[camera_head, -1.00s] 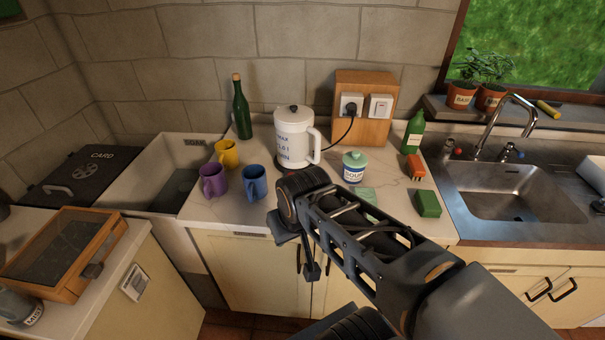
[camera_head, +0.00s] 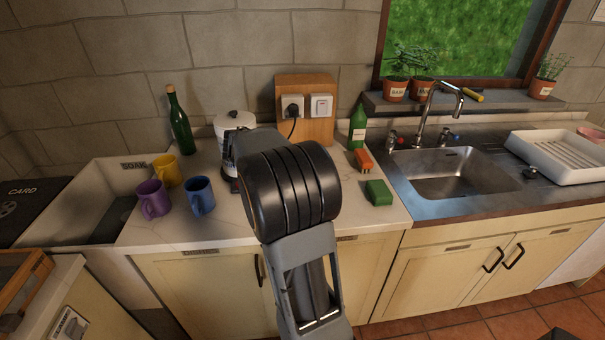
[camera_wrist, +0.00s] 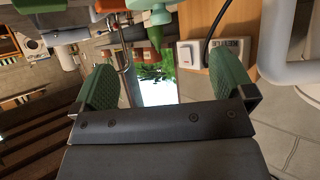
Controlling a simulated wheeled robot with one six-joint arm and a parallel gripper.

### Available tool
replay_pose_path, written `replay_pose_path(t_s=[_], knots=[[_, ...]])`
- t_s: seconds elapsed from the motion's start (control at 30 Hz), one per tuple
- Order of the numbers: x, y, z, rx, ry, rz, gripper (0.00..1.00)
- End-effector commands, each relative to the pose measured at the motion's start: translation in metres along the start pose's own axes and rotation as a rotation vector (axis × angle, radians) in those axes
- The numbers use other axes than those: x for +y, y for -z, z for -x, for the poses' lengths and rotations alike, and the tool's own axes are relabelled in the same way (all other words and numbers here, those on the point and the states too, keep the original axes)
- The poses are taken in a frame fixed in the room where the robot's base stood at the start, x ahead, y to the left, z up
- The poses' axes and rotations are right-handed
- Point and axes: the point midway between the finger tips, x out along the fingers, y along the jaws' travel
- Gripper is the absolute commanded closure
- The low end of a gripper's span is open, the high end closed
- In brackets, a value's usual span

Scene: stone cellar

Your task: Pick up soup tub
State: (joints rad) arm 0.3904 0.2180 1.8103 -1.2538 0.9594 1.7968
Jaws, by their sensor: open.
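The soup tub, seen earlier as a small white tub with a teal lid, is hidden behind my arm in the head view. I cannot make it out for sure in the wrist view. My gripper (camera_wrist: 161,60) shows in the wrist view with two green-padded fingers spread wide and nothing between them. In the head view my gripper is hidden behind my own black wrist joint, which covers the counter (camera_head: 222,222) right of the kettle.
The kettle (camera_head: 226,126) stands partly hidden beside my arm. Purple (camera_head: 153,199), yellow (camera_head: 166,169) and blue (camera_head: 200,197) mugs stand left.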

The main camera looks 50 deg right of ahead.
Motion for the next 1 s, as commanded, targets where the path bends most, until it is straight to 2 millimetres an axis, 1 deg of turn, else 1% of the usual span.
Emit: replay_pose_path(t_s=[0.03,0.1,0.3,0.43,0.67,0.9,1.0], knots=[[0.001,0.002,-0.011,0.003,-0.006,-0.004,0.0],[0.001,0.002,-0.024,0.005,-0.006,-0.007,0.0],[0.0,0.002,-0.056,0.004,-0.004,-0.007,0.0],[0.0,0.002,-0.069,0.004,-0.003,-0.007,0.0],[0.0,0.002,-0.081,0.003,-0.003,-0.005,0.0],[-0.001,-0.001,-0.113,0.003,-0.003,-0.006,0.0],[-0.001,-0.002,-0.121,0.003,-0.003,-0.006,0.0]])
